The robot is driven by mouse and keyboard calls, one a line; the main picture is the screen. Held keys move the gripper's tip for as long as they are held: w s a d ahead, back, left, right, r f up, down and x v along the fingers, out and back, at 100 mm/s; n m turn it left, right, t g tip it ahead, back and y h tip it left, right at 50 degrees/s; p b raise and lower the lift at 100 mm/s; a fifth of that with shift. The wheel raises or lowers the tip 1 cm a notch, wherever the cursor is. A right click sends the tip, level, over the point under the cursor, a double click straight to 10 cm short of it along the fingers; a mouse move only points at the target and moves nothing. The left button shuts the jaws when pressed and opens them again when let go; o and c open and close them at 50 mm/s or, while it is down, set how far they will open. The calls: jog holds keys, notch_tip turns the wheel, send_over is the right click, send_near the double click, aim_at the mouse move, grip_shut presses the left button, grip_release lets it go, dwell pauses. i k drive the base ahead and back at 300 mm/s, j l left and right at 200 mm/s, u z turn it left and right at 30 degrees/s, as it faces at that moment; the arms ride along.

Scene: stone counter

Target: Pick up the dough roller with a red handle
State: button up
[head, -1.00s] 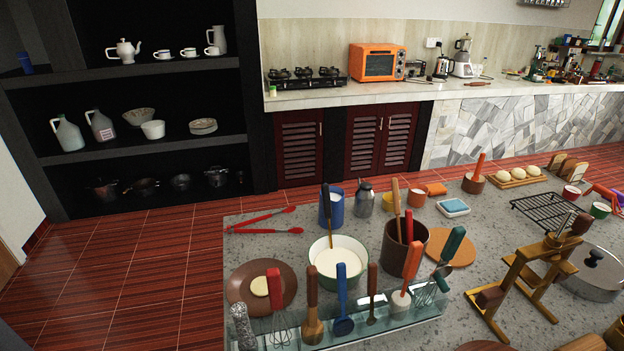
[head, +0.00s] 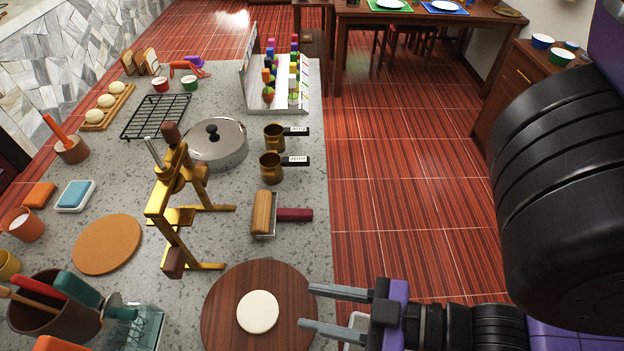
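The dough roller (head: 262,213) lies on the stone counter near its right edge. It has a light wooden cylinder in a metal frame, and its dark red handle (head: 295,214) points right, toward the counter edge. My gripper (head: 305,306) is at the lower middle of the head view, fingers pointing left, over the right part of a round dark wooden board. Its two grey fingers are apart with nothing between them. The roller lies beyond the gripper and slightly left, clear of it.
The round board (head: 228,305) carries a pale dough disc (head: 258,312). A brass press stand (head: 178,215) stands left of the roller. Two brass pots (head: 272,168) and a lidded steel pan (head: 217,143) sit beyond it. The floor right of the counter is open.

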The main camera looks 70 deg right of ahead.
aim_at(281, 213)
jog(key=z, duration=0.7)
jog(key=k+j+u, duration=0.25)
jog(key=k+j, duration=0.4)
jog(key=k, duration=0.1)
